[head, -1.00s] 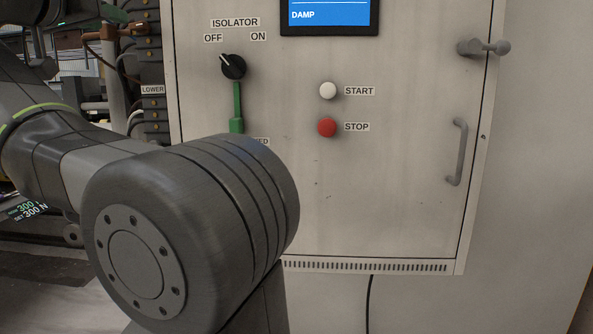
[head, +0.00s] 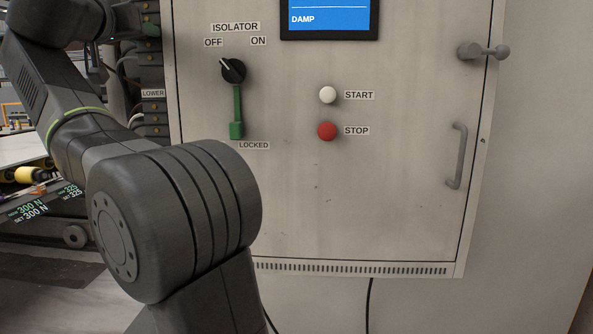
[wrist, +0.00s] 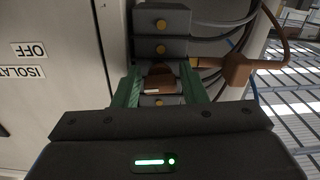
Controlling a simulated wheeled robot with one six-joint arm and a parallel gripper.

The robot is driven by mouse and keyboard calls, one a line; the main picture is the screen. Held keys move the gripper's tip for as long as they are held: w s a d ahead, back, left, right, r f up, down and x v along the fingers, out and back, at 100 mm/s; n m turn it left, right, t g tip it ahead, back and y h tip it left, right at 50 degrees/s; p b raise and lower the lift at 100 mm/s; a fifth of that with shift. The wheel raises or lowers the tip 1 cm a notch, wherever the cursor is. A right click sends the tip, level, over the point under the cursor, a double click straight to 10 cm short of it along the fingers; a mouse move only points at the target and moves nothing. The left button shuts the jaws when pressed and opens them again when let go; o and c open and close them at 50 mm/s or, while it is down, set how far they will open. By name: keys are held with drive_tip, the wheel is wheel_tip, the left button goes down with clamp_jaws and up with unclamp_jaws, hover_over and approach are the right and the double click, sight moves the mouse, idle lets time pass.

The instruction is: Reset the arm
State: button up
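My arm shows in the head view, its large dark joint in front of the cabinet's lower left. My gripper (wrist: 160,88) has two green fingers, seen in the wrist view. They stand apart, with a gap between them. A brown piece with a pale label (wrist: 161,82) appears in that gap, in front of or among dark blocks; no contact with the fingers is clear. In the head view the gripper is at the upper left, beside the column of dark blocks (head: 152,103), mostly hidden by my arm.
The grey cabinet (head: 350,220) carries an isolator knob (head: 233,70) toward OFF, a green lever (head: 237,112) above LOCKED, a white START button (head: 328,94), a red STOP button (head: 327,131) and a DAMP screen (head: 330,15). A brown pipe fitting (wrist: 238,68) sits right of the blocks.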

drive_tip(key=shift+w+r+n+p, duration=0.1)
drive_tip(key=shift+w+n+p, duration=0.25)
drive_tip(key=shift+n, duration=0.15)
drive_tip(key=shift+s+d+r+n+p, duration=0.1)
drive_tip(key=shift+s+n+p, duration=0.15)
drive_tip(key=shift+n+p, duration=0.55)
drive_tip(key=shift+w+n, duration=0.1)
drive_tip(key=shift+n, duration=1.1)
drive_tip(key=n+p, duration=0.3)
drive_tip(key=n, duration=0.1)
drive_tip(key=shift+r, duration=0.1)
drive_tip(key=n+p, duration=0.4)
drive_tip(key=n, duration=0.1)
drive_tip(key=shift+d+r+n, duration=0.15)
drive_tip(key=shift+n, duration=0.15)
drive_tip(key=n+p, duration=0.3)
drive_tip(key=shift+n, duration=0.4)
drive_tip(key=shift+f, duration=0.2)
